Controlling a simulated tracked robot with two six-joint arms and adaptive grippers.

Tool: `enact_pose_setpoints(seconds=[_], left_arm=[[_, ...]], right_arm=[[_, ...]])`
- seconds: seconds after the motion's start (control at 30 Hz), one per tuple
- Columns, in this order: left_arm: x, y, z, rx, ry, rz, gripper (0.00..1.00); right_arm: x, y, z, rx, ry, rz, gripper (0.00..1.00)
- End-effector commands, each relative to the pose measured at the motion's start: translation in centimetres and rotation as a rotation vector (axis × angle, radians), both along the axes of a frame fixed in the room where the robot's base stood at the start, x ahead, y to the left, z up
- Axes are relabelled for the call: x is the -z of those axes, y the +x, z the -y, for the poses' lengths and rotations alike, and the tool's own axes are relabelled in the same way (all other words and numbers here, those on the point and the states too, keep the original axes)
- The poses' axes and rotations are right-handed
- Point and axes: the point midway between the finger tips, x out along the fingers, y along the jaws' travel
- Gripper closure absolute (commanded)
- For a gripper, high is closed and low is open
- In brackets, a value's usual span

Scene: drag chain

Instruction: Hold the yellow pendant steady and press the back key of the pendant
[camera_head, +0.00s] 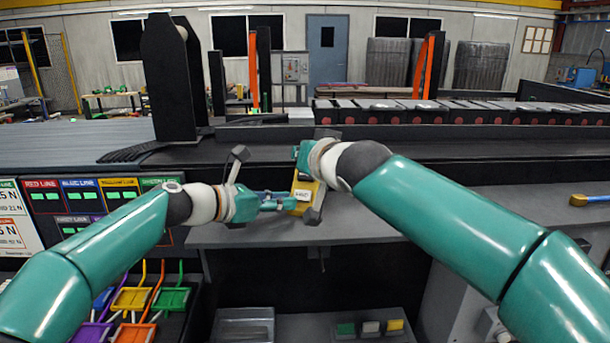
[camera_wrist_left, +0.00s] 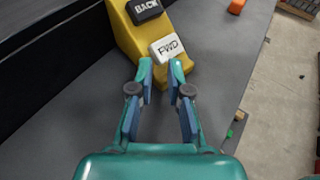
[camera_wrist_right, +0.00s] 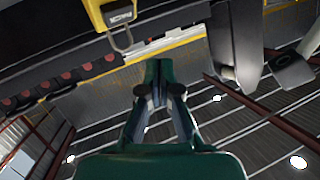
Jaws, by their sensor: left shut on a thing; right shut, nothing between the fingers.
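The yellow pendant (camera_head: 309,187) stands tilted above the grey bench near the middle of the head view. My left gripper (camera_head: 287,203) is shut on its lower end, also in the left wrist view (camera_wrist_left: 160,68). There the white FWD key (camera_wrist_left: 168,48) is just above the fingertips and the dark BACK key (camera_wrist_left: 145,8) is farther up, at the top edge. My right gripper (camera_wrist_right: 159,66) is shut and empty. In the head view it is close to the pendant's upper end, partly hidden by its own wrist. I cannot see it touching the BACK key. A yellow labelled part (camera_wrist_right: 112,13) shows in the right wrist view.
The grey bench (camera_head: 240,236) has bare surface left of and below the pendant. A long dark conveyor (camera_head: 460,150) runs behind. Coloured bins (camera_head: 132,299) stand at lower left. A yellow-and-blue tool (camera_head: 580,200) lies at the right.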

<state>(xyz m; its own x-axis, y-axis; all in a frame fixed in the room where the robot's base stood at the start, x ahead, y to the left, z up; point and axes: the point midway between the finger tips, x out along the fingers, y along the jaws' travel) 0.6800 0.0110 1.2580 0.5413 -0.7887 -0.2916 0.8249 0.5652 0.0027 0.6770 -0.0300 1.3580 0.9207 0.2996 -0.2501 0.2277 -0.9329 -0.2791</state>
Motion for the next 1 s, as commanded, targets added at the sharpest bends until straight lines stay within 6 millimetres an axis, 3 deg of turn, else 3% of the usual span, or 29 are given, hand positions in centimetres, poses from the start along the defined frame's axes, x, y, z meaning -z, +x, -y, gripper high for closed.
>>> enact_pose_setpoints(seconds=[0.03,0.23,0.27,0.43,1.0], left_arm=[[0.93,0.03,0.15,0.004,0.009,-0.011,1.00],[0.93,0.04,0.15,0.004,0.009,-0.011,1.00],[0.93,0.04,0.15,0.004,0.009,-0.011,0.82],[0.93,0.02,0.16,0.005,0.009,-0.012,0.54],[0.16,-0.10,-0.16,0.001,0.002,-0.003,0.54]], right_arm=[[0.08,0.01,0.00,0.000,0.000,0.000,1.00],[0.09,0.03,-0.01,0.000,0.000,0.000,1.00],[0.09,0.03,-0.01,0.000,0.000,0.000,1.00],[0.10,0.02,0.00,0.000,0.000,0.000,1.00],[0.04,0.02,-0.01,0.000,0.000,0.000,1.00]])
